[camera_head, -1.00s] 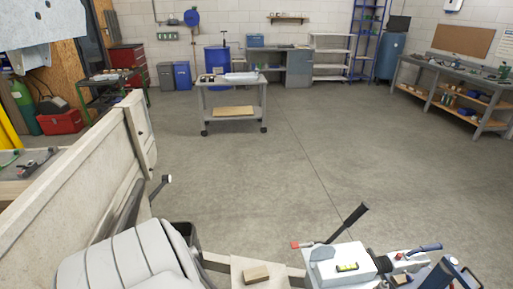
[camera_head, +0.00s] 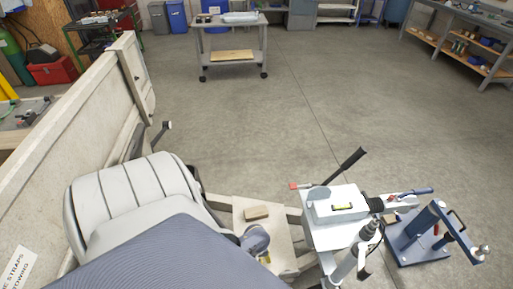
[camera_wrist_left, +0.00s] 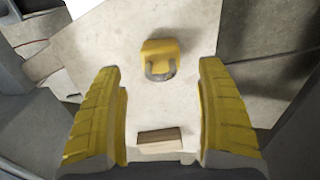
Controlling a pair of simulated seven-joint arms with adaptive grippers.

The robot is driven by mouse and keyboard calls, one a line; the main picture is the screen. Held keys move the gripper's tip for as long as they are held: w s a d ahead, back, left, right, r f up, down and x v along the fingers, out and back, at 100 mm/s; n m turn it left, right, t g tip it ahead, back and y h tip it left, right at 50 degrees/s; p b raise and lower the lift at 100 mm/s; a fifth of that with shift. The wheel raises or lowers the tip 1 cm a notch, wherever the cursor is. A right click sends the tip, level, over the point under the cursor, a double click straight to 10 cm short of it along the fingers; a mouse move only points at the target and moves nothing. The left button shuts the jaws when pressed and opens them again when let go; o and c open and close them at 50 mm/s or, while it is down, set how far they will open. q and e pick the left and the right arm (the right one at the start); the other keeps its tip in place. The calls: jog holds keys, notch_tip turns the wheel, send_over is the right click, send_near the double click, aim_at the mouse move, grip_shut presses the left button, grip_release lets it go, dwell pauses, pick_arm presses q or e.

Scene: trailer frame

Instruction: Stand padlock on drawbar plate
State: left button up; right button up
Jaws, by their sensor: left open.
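A yellow padlock (camera_wrist_left: 158,52) with a grey shackle is on the pale drawbar plate (camera_wrist_left: 120,45) in the left wrist view. Its shackle side faces a small wooden block (camera_wrist_left: 160,140); whether it lies or stands I cannot tell for sure. In the head view the plate (camera_head: 281,235) lies low centre, with the block (camera_head: 256,213) on it. My left gripper (camera_head: 264,255) is over the plate, nearer me than the block. Its yellow-padded fingers are open and empty, with the padlock showing beyond their tips. My right gripper is not seen.
A grey ribbed cover (camera_head: 135,195) and a trailer wall panel (camera_head: 80,120) are on the left.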

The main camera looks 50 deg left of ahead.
pick_arm(q)
jog(key=shift+r, duration=1.85)
